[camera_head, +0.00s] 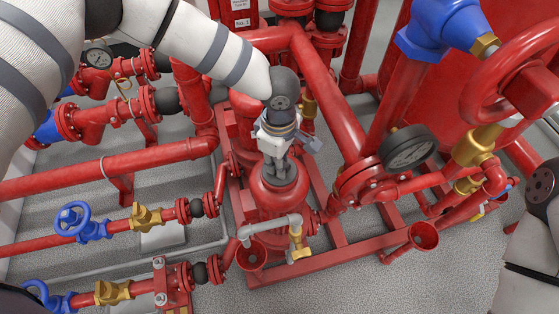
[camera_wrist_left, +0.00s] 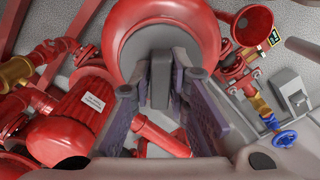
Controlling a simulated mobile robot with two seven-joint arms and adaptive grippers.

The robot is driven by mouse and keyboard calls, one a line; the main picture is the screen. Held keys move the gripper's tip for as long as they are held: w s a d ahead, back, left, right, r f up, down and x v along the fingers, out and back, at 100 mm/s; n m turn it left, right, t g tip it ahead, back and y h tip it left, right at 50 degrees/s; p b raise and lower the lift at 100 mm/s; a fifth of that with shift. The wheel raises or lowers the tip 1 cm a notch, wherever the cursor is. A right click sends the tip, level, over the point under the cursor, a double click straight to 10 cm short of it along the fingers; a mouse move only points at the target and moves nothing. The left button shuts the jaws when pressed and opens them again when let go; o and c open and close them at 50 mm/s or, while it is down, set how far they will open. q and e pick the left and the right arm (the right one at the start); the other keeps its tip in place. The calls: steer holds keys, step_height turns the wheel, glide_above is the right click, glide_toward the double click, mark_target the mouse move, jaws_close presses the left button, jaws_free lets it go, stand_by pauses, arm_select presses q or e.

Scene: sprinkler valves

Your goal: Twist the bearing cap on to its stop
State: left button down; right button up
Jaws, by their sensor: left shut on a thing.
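The bearing cap (camera_wrist_left: 162,78) is a grey piece with a raised upright bar, set in the round opening of a red housing in the left wrist view. My left gripper (camera_head: 279,176) points down over the red housing (camera_head: 281,196) near the middle of the head view. In the left wrist view its two fingers stand on either side of the cap's bar, shut on it. The fingers and wrist hide most of the cap in the head view, so its turn angle cannot be told. My right gripper is not in view.
Red pipes and a red frame (camera_head: 340,255) surround the housing. A grey pipe with a brass valve (camera_head: 298,243) is close in front. A pressure gauge (camera_head: 408,148) and a large red handwheel (camera_head: 515,70) stand to the right. Blue handwheels (camera_head: 73,217) are at left. Grey floor is bare in front.

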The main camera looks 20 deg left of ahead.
arm_select(q)
steer(key=shift+f+m, duration=0.1)
steer(key=shift+m, duration=1.4)
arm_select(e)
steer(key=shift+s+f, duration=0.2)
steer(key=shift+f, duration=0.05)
arm_select(q)
steer(key=m+b, duration=0.1)
steer(key=m, duration=0.8)
steer(key=shift+m+b, duration=0.3)
steer(key=shift+m, duration=0.9)
steer(key=c, duration=1.5)
jaws_free()
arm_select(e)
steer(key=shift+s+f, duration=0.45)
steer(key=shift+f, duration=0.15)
arm_select(q)
steer(key=shift+o, duration=0.2)
